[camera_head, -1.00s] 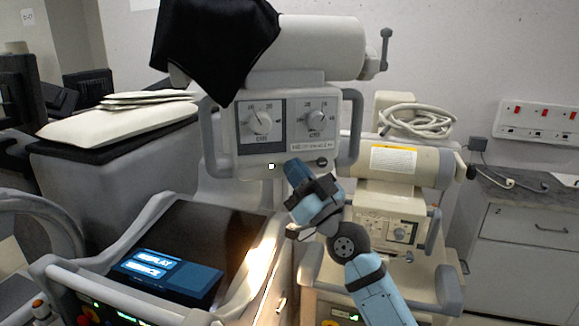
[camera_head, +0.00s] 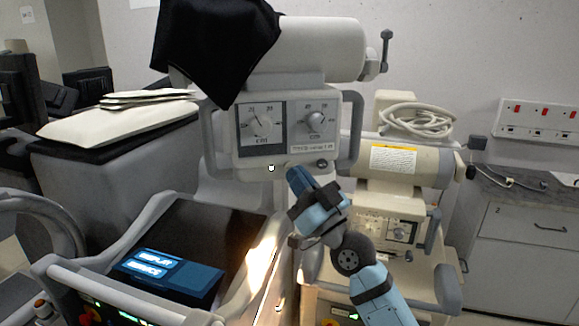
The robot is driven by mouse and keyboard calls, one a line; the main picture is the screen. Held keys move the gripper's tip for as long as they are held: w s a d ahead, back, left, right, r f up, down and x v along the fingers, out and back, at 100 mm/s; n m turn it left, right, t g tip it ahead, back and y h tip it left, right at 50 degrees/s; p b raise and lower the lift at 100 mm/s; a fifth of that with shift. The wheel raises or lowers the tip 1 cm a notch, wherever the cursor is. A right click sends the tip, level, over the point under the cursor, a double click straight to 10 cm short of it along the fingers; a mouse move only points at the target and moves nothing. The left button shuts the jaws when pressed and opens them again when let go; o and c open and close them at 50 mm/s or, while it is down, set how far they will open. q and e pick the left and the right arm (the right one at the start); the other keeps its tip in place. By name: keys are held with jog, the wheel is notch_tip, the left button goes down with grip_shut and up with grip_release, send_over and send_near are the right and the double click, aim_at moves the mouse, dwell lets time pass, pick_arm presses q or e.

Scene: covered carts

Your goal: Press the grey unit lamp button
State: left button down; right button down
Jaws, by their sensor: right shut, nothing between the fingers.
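The grey unit (camera_head: 300,92) stands in the middle, with two dials on its front panel. A small white square (camera_head: 271,168), which may be the lamp button, is on the panel's lower edge. A dark round knob (camera_head: 321,164) is to its right. My right gripper (camera_head: 293,174) is shut and empty, pointing up and left. In the picture its tip is just right of and slightly below the white square; I cannot tell whether it touches the panel. My left gripper is out of view.
A black cloth (camera_head: 215,45) drapes over the unit's top left. A cart with a lit blue screen (camera_head: 165,275) stands at lower left. A beige machine (camera_head: 395,165) with a coiled cable (camera_head: 417,120) is behind my right arm. Grey side handles flank the panel.

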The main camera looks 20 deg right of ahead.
jog(key=s+p, duration=0.1)
jog(key=s, duration=0.3)
jog(key=shift+s+a, duration=0.15)
jog(key=shift+s, duration=0.05)
dwell(0.5)
jog(key=s+f+m+g+h+p, duration=0.1)
jog(key=s+f+g+h+p, duration=0.1)
jog(key=f, duration=0.9)
jog(key=s+f+m+g+h+p, duration=0.1)
jog(key=s+f+g+h, duration=0.15)
jog(key=f, duration=0.75)
jog(key=s+d+f+g+h+p, duration=0.1)
jog(key=s+f+g+h, duration=0.1)
jog(key=s+f, duration=0.7)
jog(key=s+d+f+g+h+p, duration=0.1)
jog(key=s+f+g, duration=0.4)
jog(key=s+f, duration=0.4)
notch_tip(320, 180, down, 4)
jog(key=shift+d+r+m+h, duration=0.2)
jog(key=shift+d+m+h, duration=0.1)
jog(key=shift+d+h, duration=0.05)
